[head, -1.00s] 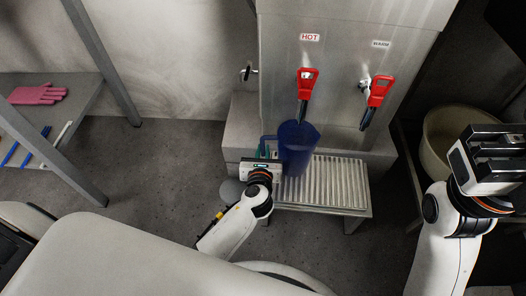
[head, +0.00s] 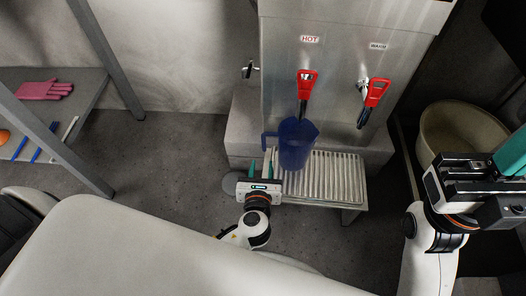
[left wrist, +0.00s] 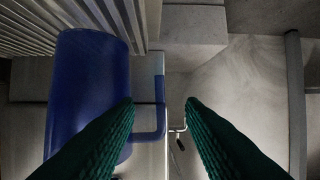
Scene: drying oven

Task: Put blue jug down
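The blue jug (head: 297,146) stands upright on the slatted metal rack (head: 335,180) below the red HOT tap, with its handle to the left. My left gripper (head: 265,160) is open just in front of the jug's handle side, its two green fingers apart. In the left wrist view the jug (left wrist: 88,85) is at left, partly covered by one finger. Its handle (left wrist: 160,120) shows between and beyond the open fingers (left wrist: 160,102), which do not grip it. My right gripper (head: 505,165) is at the right edge; its finger gap cannot be made out.
The steel dispenser (head: 340,60) stands behind the rack, with red HOT (head: 306,82) and WARM (head: 375,92) tap handles. A beige basin (head: 460,130) is at right. A shelf with a pink glove (head: 45,90) is at left. Rack space right of the jug is clear.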

